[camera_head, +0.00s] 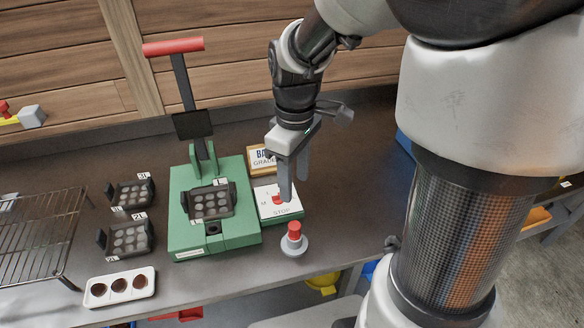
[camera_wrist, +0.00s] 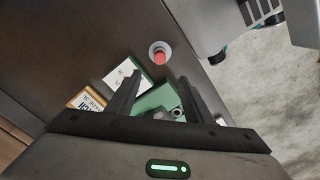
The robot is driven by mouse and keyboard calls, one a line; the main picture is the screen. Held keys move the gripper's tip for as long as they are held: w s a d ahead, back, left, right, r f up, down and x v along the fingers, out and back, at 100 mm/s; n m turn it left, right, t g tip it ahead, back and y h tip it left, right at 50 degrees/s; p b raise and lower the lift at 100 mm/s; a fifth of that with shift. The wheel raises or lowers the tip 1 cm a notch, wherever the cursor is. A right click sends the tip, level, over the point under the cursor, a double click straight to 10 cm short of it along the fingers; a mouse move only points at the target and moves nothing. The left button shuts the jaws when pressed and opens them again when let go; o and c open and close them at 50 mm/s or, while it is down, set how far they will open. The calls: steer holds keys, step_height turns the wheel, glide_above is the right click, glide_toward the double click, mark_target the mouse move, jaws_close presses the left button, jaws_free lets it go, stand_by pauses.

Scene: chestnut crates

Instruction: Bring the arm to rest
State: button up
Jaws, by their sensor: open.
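The fingers partly cover the STOP box in the head view. I cannot tell the exact height of the fingertips over the box.
The green press (camera_head: 183,235) with its raised red-handled lever (camera_head: 173,46) stands left of my gripper. A red button on a grey base (camera_head: 294,245) is in front. Dark trays (camera_head: 125,238), a white tray with brown discs (camera_head: 119,301) and a wire rack (camera_head: 36,235) lie left.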

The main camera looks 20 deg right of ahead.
steer(key=shift+r, duration=0.35)
